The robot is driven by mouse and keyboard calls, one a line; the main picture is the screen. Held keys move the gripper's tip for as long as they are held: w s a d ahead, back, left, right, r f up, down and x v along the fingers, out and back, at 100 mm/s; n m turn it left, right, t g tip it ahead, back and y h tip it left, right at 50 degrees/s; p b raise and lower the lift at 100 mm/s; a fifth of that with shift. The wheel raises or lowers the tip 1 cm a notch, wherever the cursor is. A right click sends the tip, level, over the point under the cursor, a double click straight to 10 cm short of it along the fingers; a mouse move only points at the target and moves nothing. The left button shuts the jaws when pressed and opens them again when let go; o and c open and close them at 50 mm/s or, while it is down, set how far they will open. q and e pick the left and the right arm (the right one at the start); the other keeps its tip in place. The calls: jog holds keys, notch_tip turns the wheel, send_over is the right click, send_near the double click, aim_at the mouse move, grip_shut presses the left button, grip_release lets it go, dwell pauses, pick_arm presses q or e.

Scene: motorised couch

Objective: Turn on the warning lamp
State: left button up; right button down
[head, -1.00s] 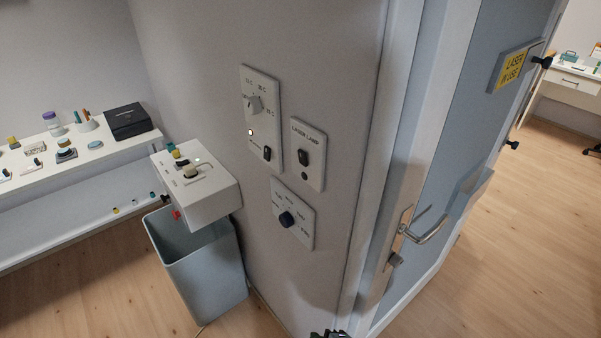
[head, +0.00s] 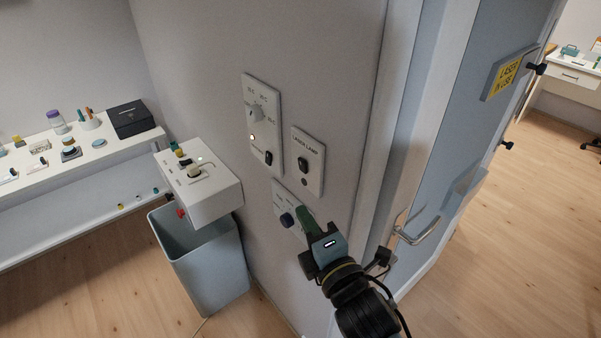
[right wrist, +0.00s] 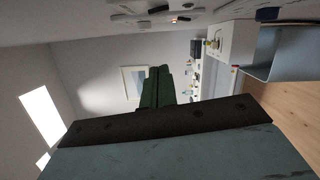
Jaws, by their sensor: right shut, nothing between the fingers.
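The laser lamp switch plate (head: 308,160) is on the wall, with a dark rocker switch (head: 304,162) and a small dark round spot below it, which looks unlit. My right gripper (head: 303,212) is below that plate, in front of the lower dial plate (head: 283,206), and hides part of it. Its green fingers (right wrist: 157,88) are shut and empty in the right wrist view. Whether they touch the wall cannot be told. My left gripper is not in view.
A taller plate (head: 262,125) with a knob, a lit indicator and a rocker switch is left of the lamp plate. A white box (head: 205,190) sticks out from the wall above a grey bin (head: 205,262). A door with a handle (head: 421,232) is on the right.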

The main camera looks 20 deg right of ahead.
aim_at(303, 166)
jog(key=shift+w+d+r+p, duration=0.15)
jog(key=shift+w+d+p, duration=0.35)
jog(key=shift+w, duration=1.35)
jog(key=shift+w+d+r+p, duration=0.2)
jog(key=shift+w+d+p, duration=0.25)
jog(key=shift+w, duration=1.45)
jog(key=shift+w+d+r+p, duration=0.15)
jog(key=shift+w+d+p, duration=0.3)
jog(key=shift+w, duration=1.4)
jog(key=shift+a, duration=0.1)
